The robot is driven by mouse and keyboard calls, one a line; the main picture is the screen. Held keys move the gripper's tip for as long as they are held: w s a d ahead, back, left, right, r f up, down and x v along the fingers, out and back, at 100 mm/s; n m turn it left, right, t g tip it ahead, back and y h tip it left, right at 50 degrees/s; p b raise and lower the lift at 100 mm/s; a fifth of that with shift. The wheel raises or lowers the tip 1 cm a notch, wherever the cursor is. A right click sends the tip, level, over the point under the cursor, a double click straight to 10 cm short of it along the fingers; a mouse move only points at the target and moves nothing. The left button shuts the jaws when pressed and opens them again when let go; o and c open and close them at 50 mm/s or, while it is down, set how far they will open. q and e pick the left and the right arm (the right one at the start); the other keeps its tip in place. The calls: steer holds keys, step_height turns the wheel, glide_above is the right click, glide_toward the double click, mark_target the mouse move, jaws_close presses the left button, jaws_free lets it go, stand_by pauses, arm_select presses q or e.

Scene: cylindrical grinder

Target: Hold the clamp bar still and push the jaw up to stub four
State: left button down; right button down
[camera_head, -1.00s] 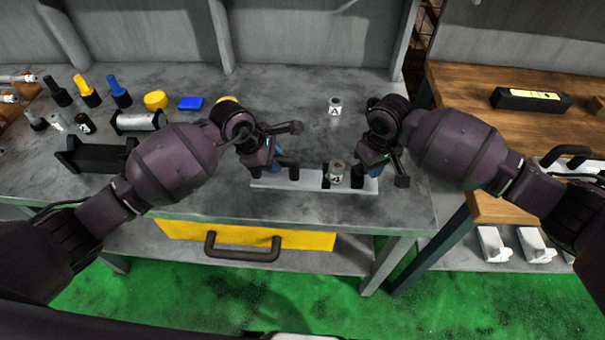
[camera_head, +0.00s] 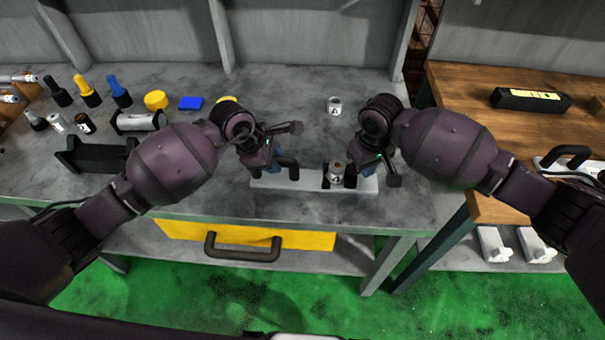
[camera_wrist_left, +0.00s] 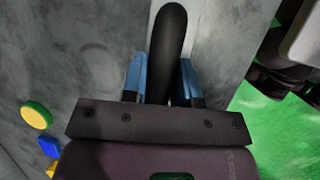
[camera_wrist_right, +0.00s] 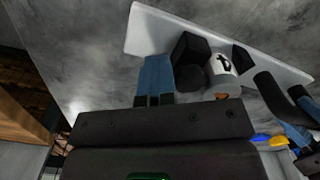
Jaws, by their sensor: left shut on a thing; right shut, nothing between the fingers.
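The clamp bar (camera_head: 310,184) is a pale flat bar near the bench's front edge, with a dark upright handle (camera_wrist_left: 170,45). My left gripper (camera_wrist_left: 162,75) is shut on that handle, blue fingers on both sides. Stub four (camera_head: 336,178), a small metal cylinder with a white label, stands on the bar between two black blocks. The right-hand block, seemingly the jaw (camera_wrist_right: 189,47), is close beside the stub; I cannot tell whether they touch. My right gripper (camera_wrist_right: 156,75) is shut and empty, its blue fingers together beside the jaw's outer side.
A stub marked A (camera_head: 335,106) stands behind the bar. The bench right of the bar is mostly clear.

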arm_select(q)
steer(key=shift+d, duration=0.1)
arm_select(e)
steer(key=shift+a, duration=0.9)
steer(key=shift+r, duration=0.1)
steer(key=shift+r, duration=0.2)
arm_select(q)
steer(key=shift+s, duration=0.1)
arm_select(e)
steer(key=shift+r, duration=1.1)
steer(key=shift+d+r, duration=0.3)
steer(key=shift+r, duration=0.75)
steer(key=shift+d+r, duration=0.25)
steer(key=shift+r, duration=0.8)
arm_select(q)
steer(key=c, duration=0.8)
jaws_free()
